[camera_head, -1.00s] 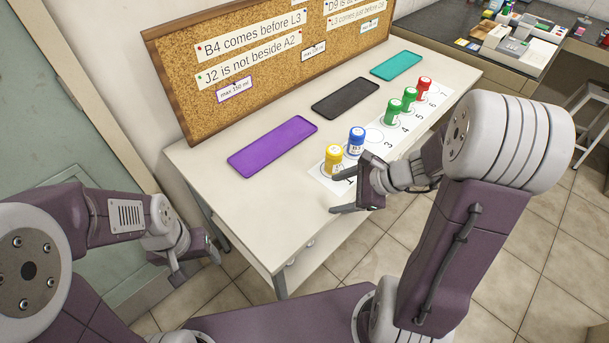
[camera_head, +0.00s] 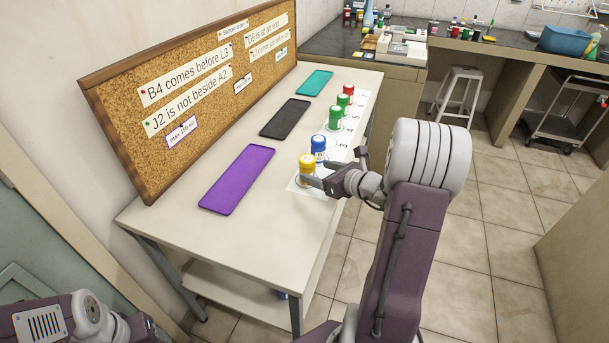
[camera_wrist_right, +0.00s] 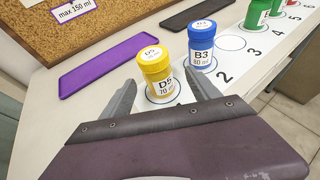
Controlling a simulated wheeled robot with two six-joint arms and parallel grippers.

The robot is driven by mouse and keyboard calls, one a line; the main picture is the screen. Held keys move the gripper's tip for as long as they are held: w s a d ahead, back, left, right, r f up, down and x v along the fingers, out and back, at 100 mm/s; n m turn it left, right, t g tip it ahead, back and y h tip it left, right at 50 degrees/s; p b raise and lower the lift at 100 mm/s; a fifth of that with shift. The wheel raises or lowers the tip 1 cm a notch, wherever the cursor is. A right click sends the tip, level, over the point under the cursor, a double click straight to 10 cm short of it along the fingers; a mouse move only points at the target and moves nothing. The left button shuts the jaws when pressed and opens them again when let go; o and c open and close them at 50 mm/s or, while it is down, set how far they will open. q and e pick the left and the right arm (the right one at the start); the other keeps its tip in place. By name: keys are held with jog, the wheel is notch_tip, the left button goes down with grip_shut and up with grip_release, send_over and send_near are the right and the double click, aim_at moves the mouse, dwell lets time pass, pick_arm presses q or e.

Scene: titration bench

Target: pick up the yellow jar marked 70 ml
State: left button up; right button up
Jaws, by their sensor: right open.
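The yellow jar (camera_head: 307,168) stands upright on spot 1 at the near end of the white numbered strip (camera_head: 298,187). In the right wrist view the yellow jar (camera_wrist_right: 157,76) has a white-labelled lid and reads 70 ml. My right gripper (camera_head: 335,168) is open beside the jar, at its right. In the right wrist view the open fingers (camera_wrist_right: 162,84) point at the jar, which shows between their tips; I cannot tell how deep it sits between them. No grip on it shows. Only part of my left arm is in view, at lower left; its gripper is outside the picture.
The blue jar (camera_head: 318,148), marked B3 80 ml in the wrist view, stands close behind the yellow one. Green jars (camera_head: 336,118) and a red jar (camera_head: 349,90) stand farther along. Purple (camera_head: 238,180), black (camera_head: 285,119) and teal (camera_head: 314,83) trays lie left, before the corkboard (camera_head: 200,110).

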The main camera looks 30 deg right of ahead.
aim_at(302, 167)
jog(key=x, duration=0.8)
jog(key=shift+a+b, duration=0.2)
jog(key=shift+b, duration=0.2)
jog(key=c, duration=1.5)
